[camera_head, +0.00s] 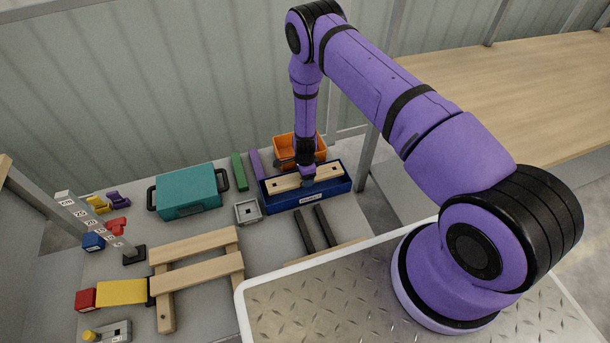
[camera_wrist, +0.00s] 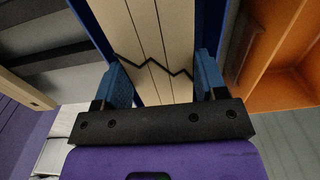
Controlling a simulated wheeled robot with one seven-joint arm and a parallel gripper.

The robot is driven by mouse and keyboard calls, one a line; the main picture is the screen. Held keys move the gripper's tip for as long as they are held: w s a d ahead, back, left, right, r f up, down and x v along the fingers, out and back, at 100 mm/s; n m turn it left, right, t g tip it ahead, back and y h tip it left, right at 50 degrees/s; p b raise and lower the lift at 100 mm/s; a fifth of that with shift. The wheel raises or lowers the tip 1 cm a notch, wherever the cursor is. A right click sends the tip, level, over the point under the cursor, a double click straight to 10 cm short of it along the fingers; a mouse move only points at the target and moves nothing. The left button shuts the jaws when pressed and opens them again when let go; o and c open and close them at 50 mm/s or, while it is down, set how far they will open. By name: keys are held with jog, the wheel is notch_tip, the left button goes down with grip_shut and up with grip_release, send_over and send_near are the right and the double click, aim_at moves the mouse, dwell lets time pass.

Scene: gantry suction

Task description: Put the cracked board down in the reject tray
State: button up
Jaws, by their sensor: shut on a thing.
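The cracked board (camera_head: 285,183) is a pale wooden plank with dark spots near its ends, lying level along the reject tray. In the wrist view the board (camera_wrist: 150,30) shows a black zigzag crack across it and thin lengthwise lines. The reject tray (camera_head: 318,200) is a long dark blue box with a white label on its front. My gripper (camera_head: 308,180) is shut on the board near its middle, with a blue pad on each side in the wrist view (camera_wrist: 160,80). The board is within the tray's outline; whether it touches the bottom is hidden.
An orange bin (camera_head: 290,150) stands just behind the tray. A small grey square fixture (camera_head: 248,211) is to its left, with a teal case (camera_head: 188,191) farther left. Two dark bars (camera_head: 314,229) lie in front. Wooden planks (camera_head: 200,269) form a frame at front left.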

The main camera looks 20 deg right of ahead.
aim_at(305, 191)
jog(key=shift+f, duration=3.8)
jog(key=o, duration=1.1)
notch_tip(305, 191, up, 11)
jog(key=shift+f, duration=0.1)
